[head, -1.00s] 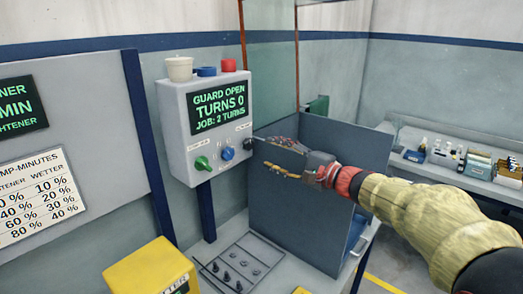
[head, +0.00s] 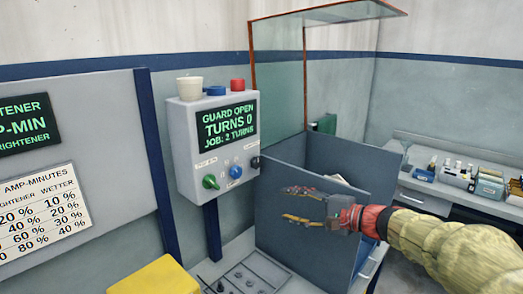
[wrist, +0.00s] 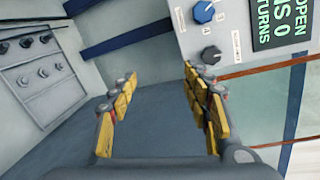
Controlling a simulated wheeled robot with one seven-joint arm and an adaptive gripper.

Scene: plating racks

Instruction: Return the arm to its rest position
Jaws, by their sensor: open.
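My gripper (head: 286,204) is in front of the blue-grey open-topped box (head: 335,158), with my arm reaching in from the right. Its two yellow-padded fingers are spread and empty, as the wrist view (wrist: 160,103) also shows. The fingertips are apart from the control box (head: 185,138), which reads "GUARD OPEN, TURNS 0, JOB: 2 TURNS". The control box has a green knob (head: 211,182), a blue knob (head: 235,171) and a dark knob (head: 255,162). The blue knob also shows in the wrist view (wrist: 204,12).
A glass guard (head: 278,85) stands raised above the box. A grey tray (head: 250,275) with dark pegs and a yellow box (head: 155,278) are at the lower front. A side bench (head: 420,188) with bottles is at right. A sign board (head: 110,110) stands at left.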

